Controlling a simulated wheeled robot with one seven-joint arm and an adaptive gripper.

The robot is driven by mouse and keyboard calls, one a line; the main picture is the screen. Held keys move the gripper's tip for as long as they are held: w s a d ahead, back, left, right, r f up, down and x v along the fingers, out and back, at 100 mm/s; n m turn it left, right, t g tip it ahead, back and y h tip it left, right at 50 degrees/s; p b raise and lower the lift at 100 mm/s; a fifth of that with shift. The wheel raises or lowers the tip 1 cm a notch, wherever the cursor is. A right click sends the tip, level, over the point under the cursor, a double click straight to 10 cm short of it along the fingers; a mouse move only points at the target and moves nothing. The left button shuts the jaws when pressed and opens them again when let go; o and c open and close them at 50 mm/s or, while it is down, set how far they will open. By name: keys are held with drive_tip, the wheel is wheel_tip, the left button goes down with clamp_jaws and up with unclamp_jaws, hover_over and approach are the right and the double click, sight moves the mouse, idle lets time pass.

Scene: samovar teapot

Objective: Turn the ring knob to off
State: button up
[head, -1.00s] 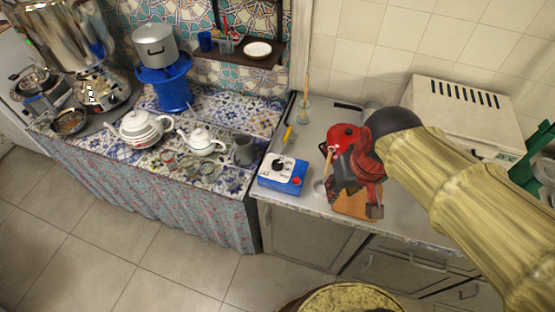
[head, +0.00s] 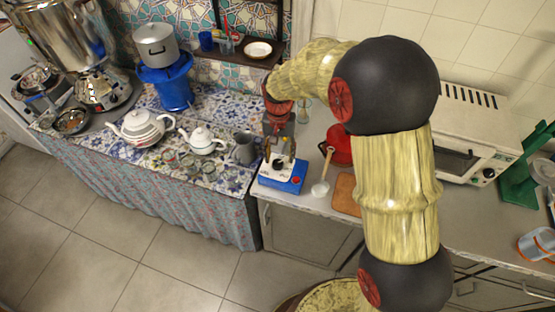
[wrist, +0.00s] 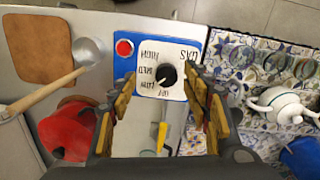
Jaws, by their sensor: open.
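The control box (head: 291,181) has blue sides and a white top and stands at the left end of the counter. I cannot tell surely where the knob points. My gripper (wrist: 161,80) is open and empty, pointing down at the box, with the knob between its fingertips in the picture. In the head view my gripper (head: 279,158) is right over the box. Whether a finger touches the knob is unclear.
A red button (wrist: 124,47) sits beside the knob. A red pot (wrist: 68,130), a ladle (wrist: 88,51) and a cutting board (wrist: 37,48) lie on one side. A white teapot (wrist: 281,103) and glasses stand on the other side. A yellow-handled utensil (wrist: 162,134) lies behind the box.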

sight(278, 163)
drive_tip(key=shift+w+a+r+m+t, duration=0.15)
drive_tip(key=shift+w+r+m, duration=0.1)
drive_tip(key=shift+w+r, duration=0.25)
drive_tip(key=shift+w+a+r+m+t, duration=0.15)
drive_tip(key=shift+w+r+m, duration=0.1)
drive_tip(key=shift+w, duration=0.4)
drive_tip(key=shift+s+m, duration=0.2)
drive_tip(key=shift+m, duration=0.2)
drive_tip(key=shift+f+b, duration=0.65)
drive_tip(key=shift+f, duration=3.15)
drive_tip(key=c, duration=0.3)
drive_tip(key=c, duration=0.8)
drive_tip(key=shift+c, duration=0.3)
